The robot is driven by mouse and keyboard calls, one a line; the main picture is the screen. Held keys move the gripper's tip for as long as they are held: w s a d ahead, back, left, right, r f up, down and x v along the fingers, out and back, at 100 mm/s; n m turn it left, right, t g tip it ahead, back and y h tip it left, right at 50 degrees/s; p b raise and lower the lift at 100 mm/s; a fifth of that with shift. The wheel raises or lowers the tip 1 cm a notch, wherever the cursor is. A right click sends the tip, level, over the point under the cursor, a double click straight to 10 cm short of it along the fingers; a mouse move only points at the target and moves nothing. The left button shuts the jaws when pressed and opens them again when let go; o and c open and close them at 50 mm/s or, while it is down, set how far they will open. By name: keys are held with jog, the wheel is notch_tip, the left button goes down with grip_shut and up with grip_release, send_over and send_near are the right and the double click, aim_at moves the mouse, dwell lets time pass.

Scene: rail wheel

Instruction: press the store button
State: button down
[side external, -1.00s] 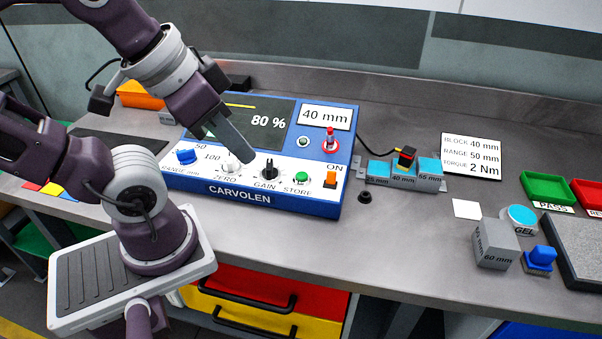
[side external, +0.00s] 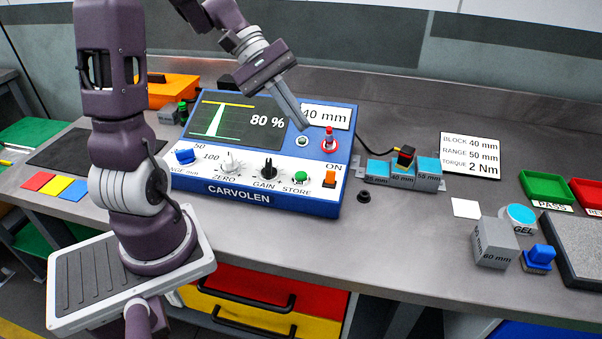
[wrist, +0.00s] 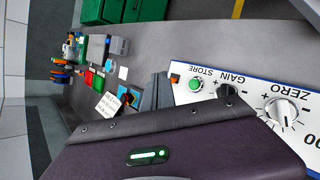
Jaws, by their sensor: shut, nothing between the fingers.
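The green store button (side external: 301,176) sits above the STORE label on the white panel of the blue CARVOLEN console (side external: 300,206). It also shows in the wrist view (wrist: 195,85), unobstructed. My gripper (side external: 302,125) is shut and empty. In the side view its tips overlap the console's upper part, by the small round lamp (side external: 302,141), beyond the button and apart from it. The tips' height over the console is hard to tell. The console screen (side external: 225,122) shows 80 % and a green peak.
Beside the button are the black gain knob (side external: 268,168) and orange ON switch (side external: 330,178). A red-topped post (side external: 329,143) stands close to my fingertips. The zero knob (side external: 230,163) and blue range knob (side external: 185,156) are left. A stepped block (side external: 403,178) stands right.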

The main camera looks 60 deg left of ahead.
aim_at(297, 172)
jog(key=shift+f, duration=4.45)
jog(key=shift+f, duration=0.4)
jog(key=shift+f, duration=0.45)
jog(key=shift+r, duration=0.9)
